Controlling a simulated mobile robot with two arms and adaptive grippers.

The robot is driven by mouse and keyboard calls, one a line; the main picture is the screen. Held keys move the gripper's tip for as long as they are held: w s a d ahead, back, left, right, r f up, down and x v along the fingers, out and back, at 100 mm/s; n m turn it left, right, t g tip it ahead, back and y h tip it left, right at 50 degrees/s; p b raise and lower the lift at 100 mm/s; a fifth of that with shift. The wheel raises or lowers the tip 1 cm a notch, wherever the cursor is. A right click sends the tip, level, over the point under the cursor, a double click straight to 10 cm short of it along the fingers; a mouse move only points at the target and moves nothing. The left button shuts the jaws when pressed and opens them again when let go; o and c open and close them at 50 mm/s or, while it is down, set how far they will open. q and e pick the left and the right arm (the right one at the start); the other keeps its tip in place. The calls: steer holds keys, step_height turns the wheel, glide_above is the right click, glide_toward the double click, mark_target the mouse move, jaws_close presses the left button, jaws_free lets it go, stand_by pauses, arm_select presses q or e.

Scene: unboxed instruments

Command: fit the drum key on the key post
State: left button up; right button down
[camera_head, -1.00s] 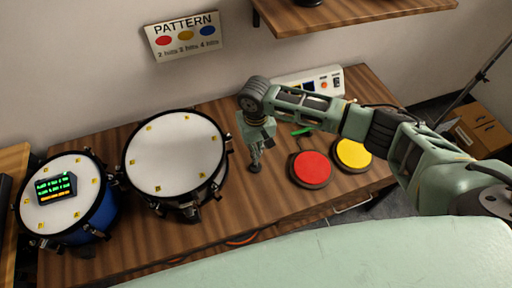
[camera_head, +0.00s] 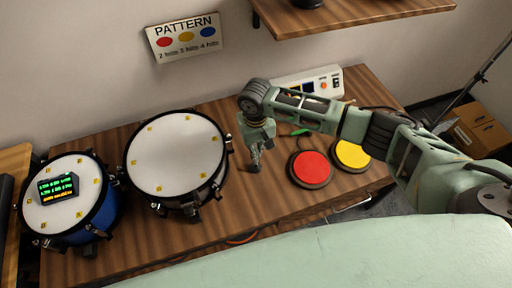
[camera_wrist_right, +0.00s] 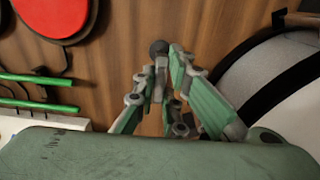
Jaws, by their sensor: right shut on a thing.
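My right gripper (camera_head: 255,154) points down over the wooden table between the snare drum and the red pad. It also shows in the right wrist view (camera_wrist_right: 167,60), shut on a small grey piece (camera_wrist_right: 159,82), which looks like the drum key. A dark round knob (camera_wrist_right: 158,47) shows at the fingertips; it may be the top of the key post or part of the key. In the head view a small dark base (camera_head: 252,168) sits on the table right under the fingers. I cannot tell whether the key touches the post. My left gripper is out of view.
The white-topped drum (camera_head: 175,155) stands close left of the gripper. A blue drum (camera_head: 68,205) with a small display is farther left. The red pad (camera_head: 311,167) and yellow pad (camera_head: 352,154) are to the right. Green sticks (camera_wrist_right: 40,91) lie nearby, and a white control box (camera_head: 320,80) is behind.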

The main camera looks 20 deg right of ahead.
steer(key=shift+f+b, duration=0.35)
steer(key=shift+f, duration=1.2)
stand_by(0.5)
stand_by(0.4)
steer(key=shift+r+p, duration=0.15)
steer(key=shift+p, duration=0.4)
steer(key=c, duration=1.7)
jaws_free()
steer(key=shift+c, duration=0.2)
step_height(320, 180, up, 12)
